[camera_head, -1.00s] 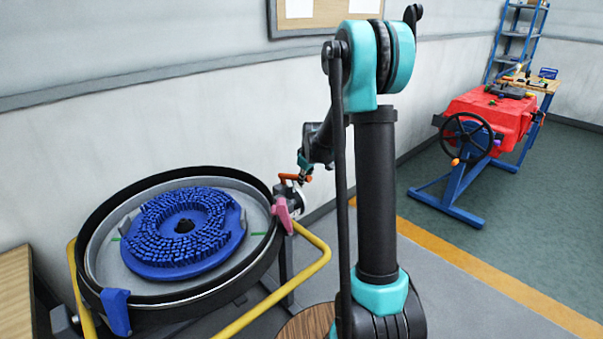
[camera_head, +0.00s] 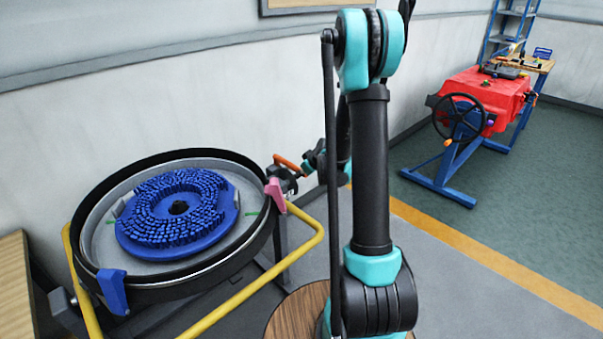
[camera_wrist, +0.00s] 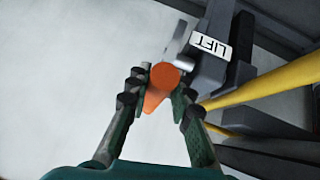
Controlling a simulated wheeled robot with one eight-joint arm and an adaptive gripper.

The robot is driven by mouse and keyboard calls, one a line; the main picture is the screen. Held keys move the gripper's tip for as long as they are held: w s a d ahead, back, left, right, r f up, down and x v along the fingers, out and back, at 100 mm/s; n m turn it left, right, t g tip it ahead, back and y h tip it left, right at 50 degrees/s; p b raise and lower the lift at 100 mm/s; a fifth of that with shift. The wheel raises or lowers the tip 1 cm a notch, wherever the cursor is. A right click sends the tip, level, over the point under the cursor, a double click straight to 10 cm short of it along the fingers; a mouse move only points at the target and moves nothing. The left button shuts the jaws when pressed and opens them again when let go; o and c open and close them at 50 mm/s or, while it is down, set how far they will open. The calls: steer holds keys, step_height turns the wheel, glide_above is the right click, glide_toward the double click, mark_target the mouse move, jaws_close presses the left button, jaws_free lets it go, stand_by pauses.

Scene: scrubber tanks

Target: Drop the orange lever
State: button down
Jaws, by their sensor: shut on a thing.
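The orange lever (camera_head: 289,163) sticks out beside the right rim of the round tank, next to the pink clamp. In the wrist view the orange lever (camera_wrist: 160,84) lies between the two dark fingers of my gripper (camera_wrist: 161,92), seen nearly end-on. My gripper is shut on it. A metal piece with a label reading LIFT (camera_wrist: 209,46) is just beyond the lever, to the right. In the head view my gripper (camera_head: 307,163) is small and partly hidden behind my own arm.
The round tank (camera_head: 90,245) holds a blue brush disc (camera_head: 190,240). A pink clamp (camera_head: 275,194) and a blue clamp (camera_head: 112,291) sit on its rim. A yellow rail (camera_head: 265,303) runs around the front. A red machine with a handwheel (camera_head: 480,95) stands far right. The wall is close behind.

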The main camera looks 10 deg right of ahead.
steer(key=c, duration=1.3)
jaws_free()
steer(key=shift+v, duration=6)
steer(key=shift+s, duration=0.1)
steer(key=s+f+m+g+h, duration=0.1)
steer(key=s+m, duration=0.1)
steer(key=s, duration=0.7)
steer(key=s+a+f+m+g+h, duration=0.1)
steer(key=s+m, duration=0.2)
steer(key=s, duration=0.6)
steer(key=s+f+m+g+h, duration=0.1)
steer(key=s+f+m, duration=0.1)
steer(key=s, duration=0.7)
steer(key=shift+s+a+f+m+g, duration=0.1)
steer(key=shift+s+a+m+g, duration=0.1)
steer(key=shift+a+m+g, duration=0.1)
